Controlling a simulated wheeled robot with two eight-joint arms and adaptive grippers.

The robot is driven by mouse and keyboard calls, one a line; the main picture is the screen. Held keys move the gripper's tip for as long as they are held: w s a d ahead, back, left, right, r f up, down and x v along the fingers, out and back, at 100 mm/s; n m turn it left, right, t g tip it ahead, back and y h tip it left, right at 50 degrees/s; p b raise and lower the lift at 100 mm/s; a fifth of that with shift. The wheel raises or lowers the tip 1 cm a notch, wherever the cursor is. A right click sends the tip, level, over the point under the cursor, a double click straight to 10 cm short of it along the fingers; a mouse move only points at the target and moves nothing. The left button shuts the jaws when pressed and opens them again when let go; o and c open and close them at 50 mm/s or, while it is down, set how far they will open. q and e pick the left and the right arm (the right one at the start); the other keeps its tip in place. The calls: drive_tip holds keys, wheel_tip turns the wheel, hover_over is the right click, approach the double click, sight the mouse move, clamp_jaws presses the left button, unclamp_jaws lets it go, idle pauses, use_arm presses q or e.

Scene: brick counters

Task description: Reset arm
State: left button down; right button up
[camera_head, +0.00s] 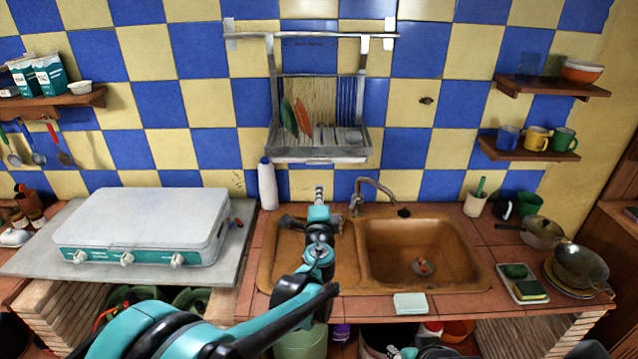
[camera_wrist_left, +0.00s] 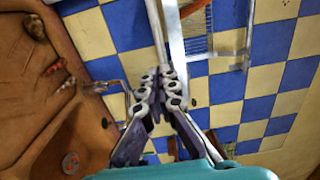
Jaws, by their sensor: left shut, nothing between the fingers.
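My left arm, teal and black, reaches up from the bottom of the head view over the brown sink (camera_head: 374,279). Its gripper (camera_head: 319,194) points away toward the tiled wall, in front of the wall below the dish rack (camera_head: 318,148). In the left wrist view the two fingers of this gripper (camera_wrist_left: 163,30) are together, with nothing held between them. The sink also shows in this view (camera_wrist_left: 85,125), at the left. My right gripper does not show.
A faucet (camera_head: 371,190) stands behind the sink, close right of the gripper. A white bottle (camera_head: 267,185) stands to its left. A white stove (camera_head: 146,228) is farther left. A sponge (camera_head: 410,303) lies at the front edge. A wok (camera_head: 581,266) and pan (camera_head: 542,231) are at right.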

use_arm(q)
drive_tip(key=s+a+f+n+g+y+b, duration=0.2)
drive_tip(key=s+a+n, duration=0.3)
drive_tip(key=s+a, duration=0.3)
drive_tip(key=s+a+f+n+g+y+b, duration=0.25)
drive_tip(key=s+a+n, duration=0.3)
drive_tip(key=a, duration=0.45)
drive_tip(key=s+f+n+g+h+b, duration=0.1)
drive_tip(key=s+f+n+g+h, duration=0.1)
drive_tip(key=s+f, duration=0.5)
drive_tip(key=s+f+n+g+h+b, duration=0.1)
drive_tip(key=s+f+n+g, duration=0.3)
drive_tip(key=s, duration=1.2)
wheel_tip(320, 180, down, 4)
drive_tip(key=shift+s+f+n+h, duration=0.1)
drive_tip(key=shift+s+n+h, duration=0.15)
drive_tip(key=shift+n+h, duration=0.5)
